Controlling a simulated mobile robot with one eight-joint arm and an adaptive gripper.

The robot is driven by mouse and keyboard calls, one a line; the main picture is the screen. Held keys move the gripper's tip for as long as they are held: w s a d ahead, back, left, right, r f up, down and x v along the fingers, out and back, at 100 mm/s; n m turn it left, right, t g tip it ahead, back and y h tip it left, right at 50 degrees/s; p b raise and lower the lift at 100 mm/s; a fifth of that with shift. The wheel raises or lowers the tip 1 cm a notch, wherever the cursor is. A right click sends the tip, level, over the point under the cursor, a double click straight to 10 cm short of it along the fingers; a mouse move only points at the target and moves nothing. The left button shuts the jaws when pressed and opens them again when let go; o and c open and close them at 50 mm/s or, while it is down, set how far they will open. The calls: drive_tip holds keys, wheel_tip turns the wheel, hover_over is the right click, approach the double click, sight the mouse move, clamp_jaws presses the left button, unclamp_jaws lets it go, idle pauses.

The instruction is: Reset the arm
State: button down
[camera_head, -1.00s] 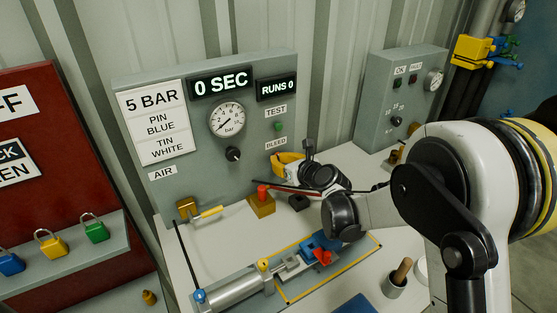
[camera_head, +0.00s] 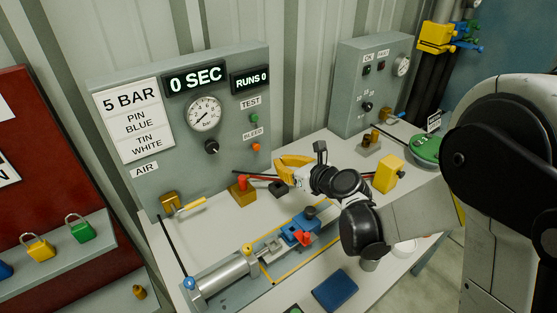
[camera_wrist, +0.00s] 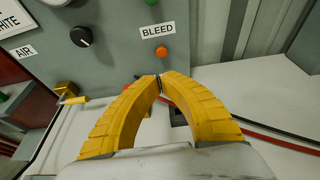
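My gripper shows in the wrist view (camera_wrist: 157,79) with its two curved yellow fingers brought together at the tips and nothing visible between them. In the head view, my gripper (camera_head: 279,167) is above the bench, in front of the grey test panel (camera_head: 222,170) and below its orange BLEED button (camera_head: 256,147). The BLEED button also shows in the wrist view (camera_wrist: 161,51), just beyond the fingertips and apart from them. My arm reaches in from the right, over the bench.
A brass block with a red knob (camera_head: 242,184) stands near the gripper. A cylinder (camera_head: 222,279) and a blue and red clamp (camera_head: 299,233) lie in front. A yellow block (camera_head: 389,173) and a green round object (camera_head: 428,147) stand to the right.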

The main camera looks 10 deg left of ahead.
idle(0.3)
drive_tip(key=s+d+r+n+h, duration=0.2)
drive_tip(key=s+d+r+n, duration=0.2)
drive_tip(key=d+n, duration=0.25)
drive_tip(key=s+d+r+n+h, duration=0.25)
drive_tip(key=s+d+n, duration=0.2)
drive_tip(key=d, duration=0.35)
drive_tip(key=s+d+n+g+h, duration=0.1)
drive_tip(key=s+d+n+h, duration=0.5)
drive_tip(key=s+d+n, duration=0.8)
drive_tip(key=s+d, duration=0.3)
drive_tip(key=d, duration=0.1)
drive_tip(key=shift+d+f+n+g, duration=0.25)
drive_tip(key=shift+d+n+g, duration=0.15)
drive_tip(key=shift+w+a, duration=0.1)
